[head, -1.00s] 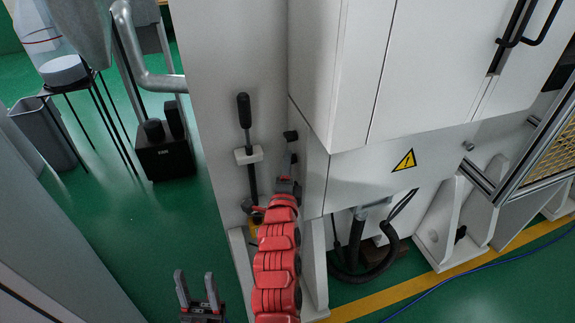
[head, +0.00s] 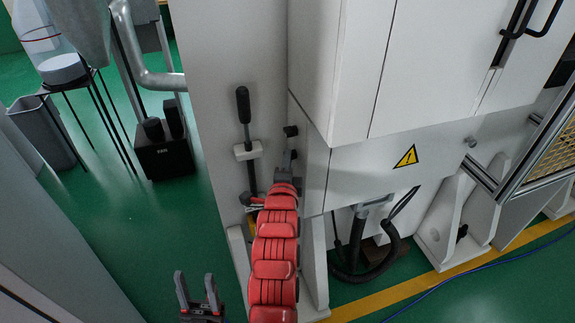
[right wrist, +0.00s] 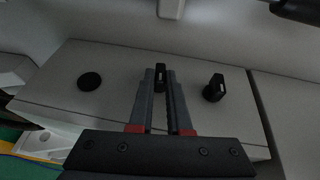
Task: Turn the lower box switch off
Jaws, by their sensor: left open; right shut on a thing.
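In the right wrist view a pale box face (right wrist: 55,97) carries a black round disc (right wrist: 90,81) and two black switch knobs. One knob (right wrist: 160,74) is between the fingertips of my right gripper (right wrist: 160,80), which is shut on it. The other knob (right wrist: 214,88) stands free to the right. In the head view my right gripper (head: 287,165) reaches the narrow side of the white cabinet, and one black knob (head: 290,131) shows just above it. The held knob is hidden there. My left gripper (head: 198,292) is open and empty, low in the picture.
A black-handled lever (head: 243,105) in a white bracket (head: 247,151) stands just left of my right gripper. The white cabinet (head: 430,70) with a warning sign (head: 405,157) fills the right. Green floor (head: 150,230) is free around my left gripper.

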